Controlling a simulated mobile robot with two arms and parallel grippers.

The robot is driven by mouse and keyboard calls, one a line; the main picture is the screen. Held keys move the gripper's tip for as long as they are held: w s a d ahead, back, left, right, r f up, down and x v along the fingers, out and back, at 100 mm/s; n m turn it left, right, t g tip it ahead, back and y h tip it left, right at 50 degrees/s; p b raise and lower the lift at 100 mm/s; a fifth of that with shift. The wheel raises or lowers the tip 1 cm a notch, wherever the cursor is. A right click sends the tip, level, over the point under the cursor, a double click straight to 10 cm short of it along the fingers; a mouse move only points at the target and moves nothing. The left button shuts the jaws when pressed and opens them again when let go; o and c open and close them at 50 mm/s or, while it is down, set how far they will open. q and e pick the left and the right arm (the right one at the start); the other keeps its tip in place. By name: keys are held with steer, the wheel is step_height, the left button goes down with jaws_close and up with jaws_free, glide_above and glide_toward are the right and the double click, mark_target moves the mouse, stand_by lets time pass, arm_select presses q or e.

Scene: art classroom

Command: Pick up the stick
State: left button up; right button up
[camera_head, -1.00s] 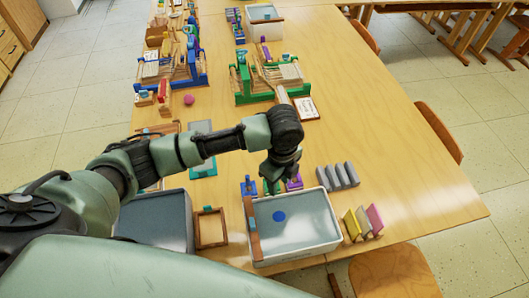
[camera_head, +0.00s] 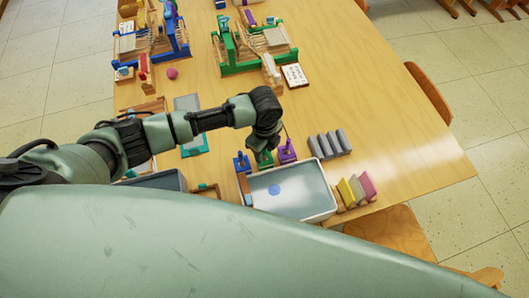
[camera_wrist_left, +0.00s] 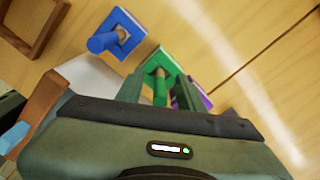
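Three small square stands with short upright sticks stand behind a white tray: blue (camera_head: 241,162), green (camera_head: 264,159) and purple (camera_head: 287,151). I cannot tell which stick the task means. My left gripper (camera_head: 262,150) points down over the green stand. In the left wrist view its two fingers (camera_wrist_left: 158,88) are apart, with the green stand's stick (camera_wrist_left: 160,94) between them. I see gaps beside the stick. The blue stand (camera_wrist_left: 117,33) is to the left in that view. The purple stand (camera_wrist_left: 196,97) is partly hidden by a finger. My right gripper is not in view.
The white tray (camera_head: 327,212) holds a blue disc. Grey blocks (camera_head: 330,144) and coloured slabs (camera_head: 356,189) stand to its right. A green wooden rack (camera_head: 251,67) is farther back. The table to the right is clear.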

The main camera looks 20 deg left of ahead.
arm_select(q)
steer(key=c, duration=0.8)
jaws_close()
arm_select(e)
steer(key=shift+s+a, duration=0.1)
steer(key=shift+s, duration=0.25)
arm_select(q)
steer(key=shift+r, duration=0.1)
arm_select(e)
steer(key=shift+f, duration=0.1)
